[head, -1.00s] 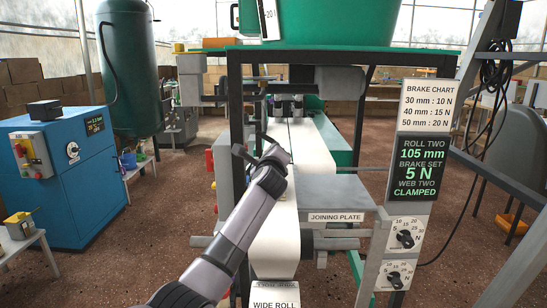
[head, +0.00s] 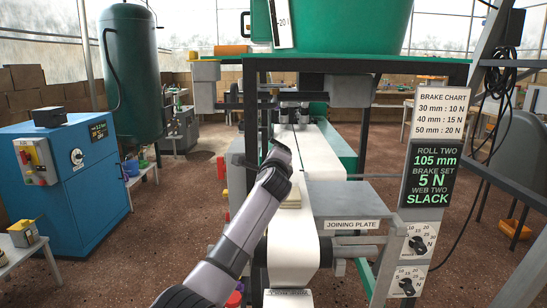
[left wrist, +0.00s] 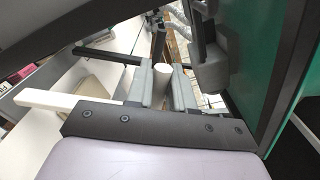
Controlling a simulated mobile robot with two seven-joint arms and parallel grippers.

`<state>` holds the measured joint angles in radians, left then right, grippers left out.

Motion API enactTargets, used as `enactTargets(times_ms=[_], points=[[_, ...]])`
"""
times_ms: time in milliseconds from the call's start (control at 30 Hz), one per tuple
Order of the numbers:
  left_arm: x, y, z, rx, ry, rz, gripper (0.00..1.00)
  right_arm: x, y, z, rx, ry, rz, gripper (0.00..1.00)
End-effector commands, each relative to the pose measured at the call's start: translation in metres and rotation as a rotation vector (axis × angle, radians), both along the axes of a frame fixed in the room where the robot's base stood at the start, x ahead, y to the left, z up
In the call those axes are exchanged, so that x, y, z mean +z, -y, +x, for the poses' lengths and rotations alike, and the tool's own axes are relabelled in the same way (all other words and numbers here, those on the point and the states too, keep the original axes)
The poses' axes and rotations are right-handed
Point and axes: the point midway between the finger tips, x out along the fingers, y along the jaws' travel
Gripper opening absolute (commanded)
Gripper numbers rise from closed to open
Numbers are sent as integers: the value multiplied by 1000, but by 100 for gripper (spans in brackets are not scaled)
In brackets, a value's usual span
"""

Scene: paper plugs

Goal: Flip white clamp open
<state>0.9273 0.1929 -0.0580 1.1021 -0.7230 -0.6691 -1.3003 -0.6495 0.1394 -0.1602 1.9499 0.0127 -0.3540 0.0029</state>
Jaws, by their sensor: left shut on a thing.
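My left gripper (left wrist: 162,90) is shut on a pale, rounded piece (left wrist: 162,74), which looks like the white clamp's handle. A white bar (left wrist: 50,102) sticks out to the left beside the fingers in the left wrist view; I cannot tell whether it belongs to the clamp. In the head view my left wrist hides the fingers and the clamp, over the left side of the white paper web (head: 294,245). The display panel (head: 430,172) reads WEB TWO SLACK. My right gripper is not in view.
A beige block (head: 292,196) shows beside my wrist on the web. The grey joining plate (head: 345,204) lies to the right, with two brake dials (head: 417,243) further right. Dark frame posts (head: 250,110) stand close to my arm. A blue machine (head: 80,175) stands at the left.

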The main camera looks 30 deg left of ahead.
Motion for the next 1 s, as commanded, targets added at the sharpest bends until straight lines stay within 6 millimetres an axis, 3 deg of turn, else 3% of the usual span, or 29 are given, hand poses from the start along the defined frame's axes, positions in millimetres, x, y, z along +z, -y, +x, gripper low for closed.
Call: enactTargets(times_ms=[267,300,367,767,1000], points=[[-1,-2,0,4,0,-9,0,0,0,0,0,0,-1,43],[-1,-2,0,4,0,-9,25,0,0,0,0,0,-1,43],[-1,-2,0,3,0,-8,40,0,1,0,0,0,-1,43],[0,1,-3,1,2,-4,40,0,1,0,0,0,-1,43],[-1,11,-20,1,2,-4,40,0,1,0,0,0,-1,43]])
